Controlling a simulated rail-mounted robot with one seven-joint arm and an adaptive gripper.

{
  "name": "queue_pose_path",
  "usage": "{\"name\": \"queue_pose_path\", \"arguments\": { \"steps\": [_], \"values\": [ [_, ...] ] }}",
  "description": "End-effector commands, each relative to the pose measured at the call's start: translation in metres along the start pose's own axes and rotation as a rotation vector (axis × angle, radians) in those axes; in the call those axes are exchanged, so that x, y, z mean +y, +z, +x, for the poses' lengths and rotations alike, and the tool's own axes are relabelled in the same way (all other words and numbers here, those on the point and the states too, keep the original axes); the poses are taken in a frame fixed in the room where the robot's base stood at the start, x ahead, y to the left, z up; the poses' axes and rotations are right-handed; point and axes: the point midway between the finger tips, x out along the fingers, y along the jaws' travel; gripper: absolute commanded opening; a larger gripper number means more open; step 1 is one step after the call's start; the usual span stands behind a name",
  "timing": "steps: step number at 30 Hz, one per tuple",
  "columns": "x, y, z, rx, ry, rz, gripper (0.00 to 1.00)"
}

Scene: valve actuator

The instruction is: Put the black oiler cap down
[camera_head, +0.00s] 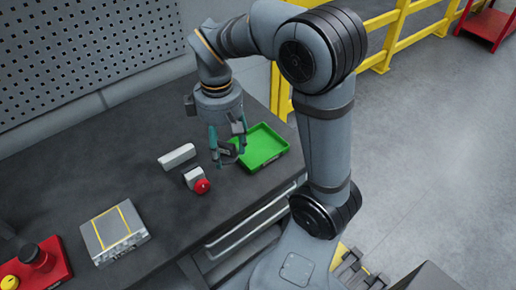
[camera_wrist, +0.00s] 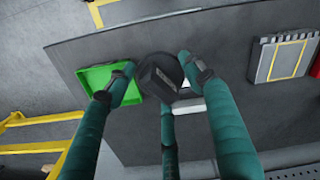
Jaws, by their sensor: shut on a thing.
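The black oiler cap (camera_wrist: 160,76) is a dark round piece between the fingertips in the wrist view. My gripper (camera_wrist: 150,80) has teal fingers and is shut on the cap. In the head view my gripper (camera_head: 228,157) points down over the dark bench, just left of the green tray (camera_head: 262,150). The cap is hard to make out there, dark against the bench. The tray also shows in the wrist view (camera_wrist: 92,79), left of the cap.
A small grey part with a red knob (camera_head: 202,187) and a white block (camera_head: 177,156) sit left of my gripper. A grey box with yellow lines (camera_head: 114,232) and a red base (camera_head: 50,265) are farther left. Bare bench (camera_head: 150,195) lies between. A yellow railing (camera_head: 382,40) stands behind.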

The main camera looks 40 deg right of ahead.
Motion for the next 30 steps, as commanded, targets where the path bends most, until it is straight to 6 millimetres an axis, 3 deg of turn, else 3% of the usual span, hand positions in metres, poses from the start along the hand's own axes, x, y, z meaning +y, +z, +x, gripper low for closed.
{"name": "queue_pose_path", "arguments": {
  "steps": [3,6,10,15,20,30],
  "values": [
    [0.049,0.026,0.024,-0.002,-0.003,-0.181,0.21],
    [0.082,0.05,0.037,0.0,-0.003,-0.331,0.21],
    [0.111,0.077,0.05,0.001,-0.002,-0.482,0.21],
    [0.129,0.097,0.059,0.003,-0.002,-0.595,0.21],
    [0.143,0.088,0.07,0.001,-0.005,-0.627,0.21],
    [0.191,0.027,0.115,0.002,-0.002,-0.625,0.21]
  ]
}}
